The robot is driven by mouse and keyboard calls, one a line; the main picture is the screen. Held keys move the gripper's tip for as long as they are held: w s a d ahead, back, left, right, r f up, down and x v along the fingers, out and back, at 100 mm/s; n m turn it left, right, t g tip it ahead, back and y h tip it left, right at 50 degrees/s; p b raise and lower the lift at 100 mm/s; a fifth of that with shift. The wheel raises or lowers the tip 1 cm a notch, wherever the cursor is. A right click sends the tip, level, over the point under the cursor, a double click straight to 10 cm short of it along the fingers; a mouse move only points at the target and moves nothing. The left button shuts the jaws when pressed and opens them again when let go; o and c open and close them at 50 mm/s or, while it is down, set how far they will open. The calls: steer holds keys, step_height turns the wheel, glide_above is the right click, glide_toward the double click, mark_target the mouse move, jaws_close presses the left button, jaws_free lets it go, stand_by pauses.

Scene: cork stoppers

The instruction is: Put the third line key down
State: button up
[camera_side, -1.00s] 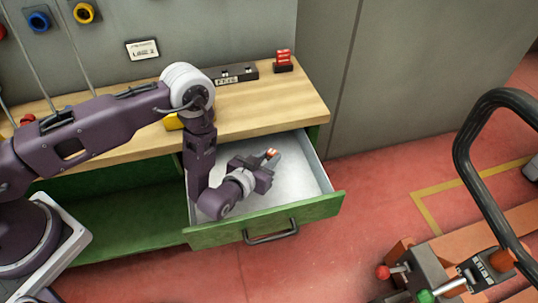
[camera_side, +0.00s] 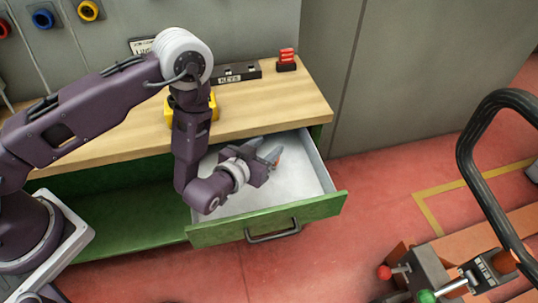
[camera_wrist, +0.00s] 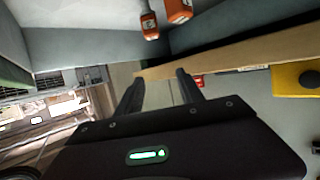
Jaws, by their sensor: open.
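An orange key tag (camera_side: 277,163) shows beside my fingertips in the open drawer in the side view, partly hidden by a finger. The wrist view shows two orange tags with pale patches, one at the top middle (camera_wrist: 149,26) and one at the top edge (camera_wrist: 178,10), both apart from my fingers. Which is the third line key I cannot tell. My gripper (camera_side: 266,150) is over the drawer (camera_side: 310,180) with its jaws apart. In the wrist view my gripper (camera_wrist: 159,76) has nothing visible between its fingers.
The wooden bench top (camera_side: 280,95) is above the drawer. On it stand a black rack marked KEYS (camera_side: 237,73), a red block (camera_side: 287,60) and a yellow object (camera_side: 211,105) partly behind my arm. The drawer floor's right part is clear.

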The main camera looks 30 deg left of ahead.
step_height(320, 180, up, 16)
steer(key=w+a+g+h, duration=0.1)
steer(key=w+g, duration=0.1)
steer(key=s+a+r+g, duration=0.2)
steer(key=s+a+r, duration=0.2)
steer(key=s+r, duration=0.4)
steer(key=s+a+r+g, duration=0.1)
steer(key=s+a+r, duration=0.1)
steer(key=s, duration=0.6)
steer(key=s+a+r+g, duration=0.1)
steer(key=s+a+g, duration=0.1)
steer(key=s, duration=0.6)
steer(key=s+a+r+g+y, duration=0.1)
steer(key=s+a, duration=0.3)
steer(key=s, duration=0.5)
steer(key=shift+a+r, duration=0.35)
steer(key=shift+r, duration=0.5)
